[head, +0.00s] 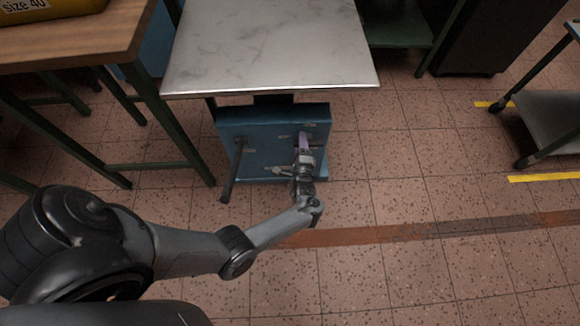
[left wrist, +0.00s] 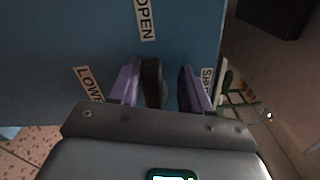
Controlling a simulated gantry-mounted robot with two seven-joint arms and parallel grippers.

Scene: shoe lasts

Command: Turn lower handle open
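A blue box (head: 265,116) stands under the marble-topped table and carries two dark handles. One dark handle (left wrist: 153,82) lies between the purple fingers of my left gripper (left wrist: 160,85), beside labels reading "OPEN" (left wrist: 146,19), "LOWE…" (left wrist: 88,84) and "SH…" (left wrist: 207,80). The left finger is close against this handle; a gap shows on the right finger's side, so the gripper is open around it. In the head view my left gripper (head: 304,148) is at the box's right half and mostly hides this handle. My right gripper is not in view.
Another long dark handle (head: 232,172) hangs from the box's left side. The marble tabletop (head: 270,45) overhangs the box. A wooden bench (head: 70,40) with green legs stands left. The tiled floor to the right is clear up to a low trolley (head: 550,115).

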